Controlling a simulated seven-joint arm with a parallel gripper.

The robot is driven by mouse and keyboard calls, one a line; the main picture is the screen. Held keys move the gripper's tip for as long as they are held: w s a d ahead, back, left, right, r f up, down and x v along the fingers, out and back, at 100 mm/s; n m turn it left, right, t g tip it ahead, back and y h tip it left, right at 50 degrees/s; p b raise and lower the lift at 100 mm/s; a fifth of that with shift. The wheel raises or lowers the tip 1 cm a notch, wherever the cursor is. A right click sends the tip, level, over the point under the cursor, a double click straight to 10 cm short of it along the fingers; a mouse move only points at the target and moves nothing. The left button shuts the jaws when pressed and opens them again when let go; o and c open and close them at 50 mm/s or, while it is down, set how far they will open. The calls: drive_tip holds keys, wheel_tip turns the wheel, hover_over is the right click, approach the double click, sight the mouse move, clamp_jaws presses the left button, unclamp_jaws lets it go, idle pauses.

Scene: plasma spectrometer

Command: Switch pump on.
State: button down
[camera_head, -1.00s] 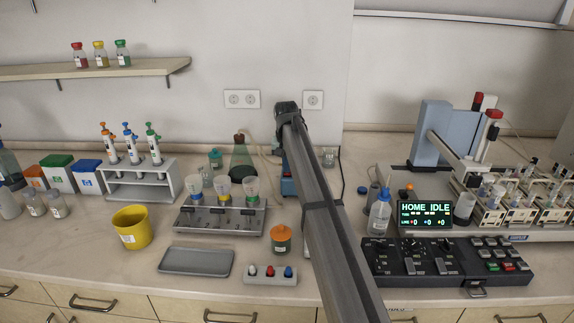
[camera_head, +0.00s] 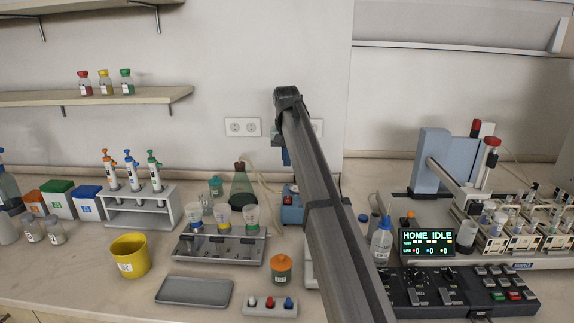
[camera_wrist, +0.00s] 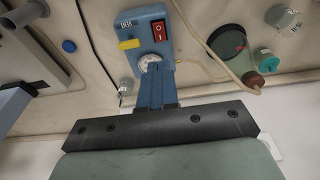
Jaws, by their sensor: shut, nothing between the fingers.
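The pump is a blue box (camera_head: 291,207) at the back of the bench, partly hidden behind my arm in the head view. I cannot tell which way the rocker is set. My gripper (camera_wrist: 153,66) is shut and empty. Its blue fingers overlap the round part in the wrist view, below and slightly left of the switch; contact is unclear. In the head view my gripper (camera_head: 286,163) appears above the pump.
A green conical flask (camera_head: 242,187) with a hose stands left of the pump. A filter manifold with funnels (camera_head: 218,248) and an orange-lidded jar (camera_head: 281,270) are in front. The spectrometer display (camera_head: 427,243) and control panel (camera_head: 470,285) lie to the right.

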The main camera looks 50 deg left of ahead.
drive_tip(key=shift+w+a+r, duration=0.2)
drive_tip(key=shift+w+a, duration=0.2)
drive_tip(key=shift+w, duration=0.05)
idle(0.3)
approach(288, 197)
drive_tip(key=f, duration=0.4)
drive_tip(key=w+a+f, duration=0.1)
drive_tip(key=f, duration=0.1)
drive_tip(key=shift+f, duration=0.35)
drive_tip(key=shift+w+a+f, duration=0.1)
drive_tip(key=shift+f, duration=0.2)
idle(0.3)
